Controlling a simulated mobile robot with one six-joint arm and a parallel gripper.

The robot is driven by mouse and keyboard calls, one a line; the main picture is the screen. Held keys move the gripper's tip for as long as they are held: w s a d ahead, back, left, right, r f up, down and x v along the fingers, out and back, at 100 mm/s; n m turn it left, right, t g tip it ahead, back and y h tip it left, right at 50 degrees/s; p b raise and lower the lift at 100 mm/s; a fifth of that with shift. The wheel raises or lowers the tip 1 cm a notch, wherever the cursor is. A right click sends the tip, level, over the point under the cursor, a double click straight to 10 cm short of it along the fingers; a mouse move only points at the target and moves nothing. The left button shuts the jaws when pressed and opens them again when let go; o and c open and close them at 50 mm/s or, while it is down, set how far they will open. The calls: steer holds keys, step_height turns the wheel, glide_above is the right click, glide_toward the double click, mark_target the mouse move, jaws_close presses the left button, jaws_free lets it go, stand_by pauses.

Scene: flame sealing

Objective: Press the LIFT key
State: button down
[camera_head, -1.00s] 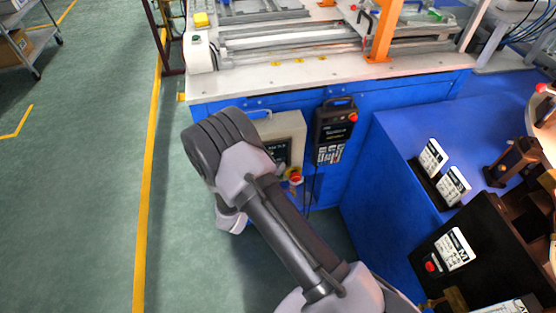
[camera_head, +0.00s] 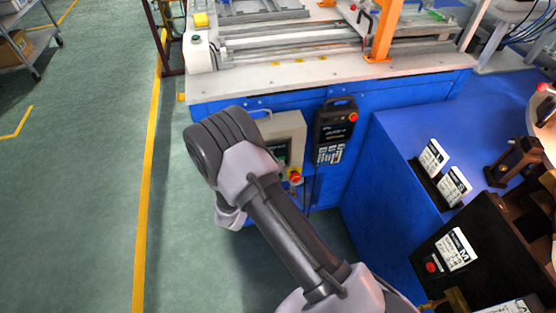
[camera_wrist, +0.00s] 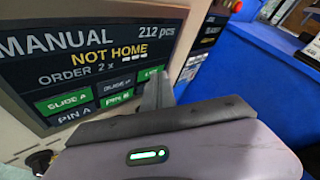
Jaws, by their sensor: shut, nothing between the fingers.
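The control panel's screen (camera_wrist: 95,60) fills the upper left of the wrist view. It reads MANUAL, NOT HOME, 212 pcs and ORDER 2 x. PIN A is partly covered. No key reading LIFT is legible; a green key (camera_wrist: 150,74) at the right is partly hidden by my gripper (camera_wrist: 157,90). My gripper is shut and empty, its tip in front of the screen's lower right; I cannot tell whether it touches. In the head view, the panel box (camera_head: 290,124) is partly behind my arm.
A red stop button (camera_head: 295,177) is on the panel box. A black handled box (camera_head: 334,122) hangs to its right on the blue bench (camera_head: 225,107). A blue surface with labelled boxes (camera_head: 455,250) lies at right. Green floor at left is open.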

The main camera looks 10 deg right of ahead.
steer(key=shift+s, duration=0.75)
steer(key=s+p, duration=0.1)
steer(key=s, duration=0.4)
stand_by(0.3)
stand_by(0.5)
